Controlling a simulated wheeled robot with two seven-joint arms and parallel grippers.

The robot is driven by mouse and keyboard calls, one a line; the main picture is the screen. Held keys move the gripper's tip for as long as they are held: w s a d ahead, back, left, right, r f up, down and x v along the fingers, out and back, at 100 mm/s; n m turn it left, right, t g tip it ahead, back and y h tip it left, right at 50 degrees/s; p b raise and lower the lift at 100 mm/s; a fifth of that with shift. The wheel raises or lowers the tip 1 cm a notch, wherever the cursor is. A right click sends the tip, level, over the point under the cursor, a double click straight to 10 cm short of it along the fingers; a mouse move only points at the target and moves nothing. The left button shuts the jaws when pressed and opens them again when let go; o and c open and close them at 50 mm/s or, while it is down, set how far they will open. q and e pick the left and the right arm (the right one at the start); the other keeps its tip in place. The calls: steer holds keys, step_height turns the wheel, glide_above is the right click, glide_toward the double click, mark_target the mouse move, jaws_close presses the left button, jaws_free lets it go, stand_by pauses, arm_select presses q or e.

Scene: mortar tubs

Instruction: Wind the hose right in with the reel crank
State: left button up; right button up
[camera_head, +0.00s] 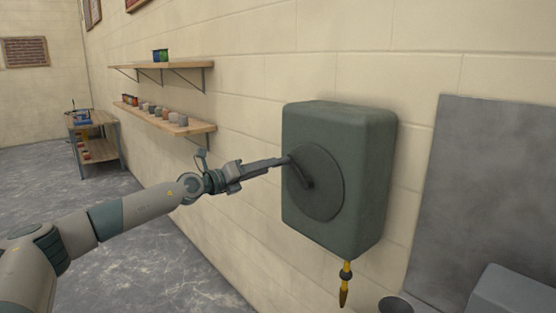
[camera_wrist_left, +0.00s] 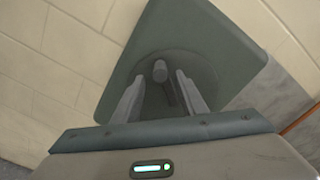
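The hose reel is a dark green rounded box (camera_head: 365,170) on the wall, with a round disc (camera_head: 325,185) on its face. The box also fills the middle of the left wrist view (camera_wrist_left: 215,45). A dark crank (camera_head: 304,174) sits on the disc. A short yellow hose end (camera_head: 346,272) with a dark collar hangs below the box. My left gripper (camera_head: 284,161) is at the crank's handle. In the left wrist view, the round handle end (camera_wrist_left: 160,70) lies between the two spread fingers, with a gap visible on each side. My right gripper is not in view.
A grey panel (camera_head: 480,180) stands right of the reel, with a grey block-like object (camera_head: 515,292) below it. Two wall shelves (camera_head: 165,120) with small pots and a wooden-topped bench (camera_head: 95,120) are at the left. The floor (camera_head: 150,260) between is clear.

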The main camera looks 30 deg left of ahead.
arm_select(q)
steer(key=shift+p+x, duration=0.35)
steer(key=shift+x, duration=2.6)
jaws_close()
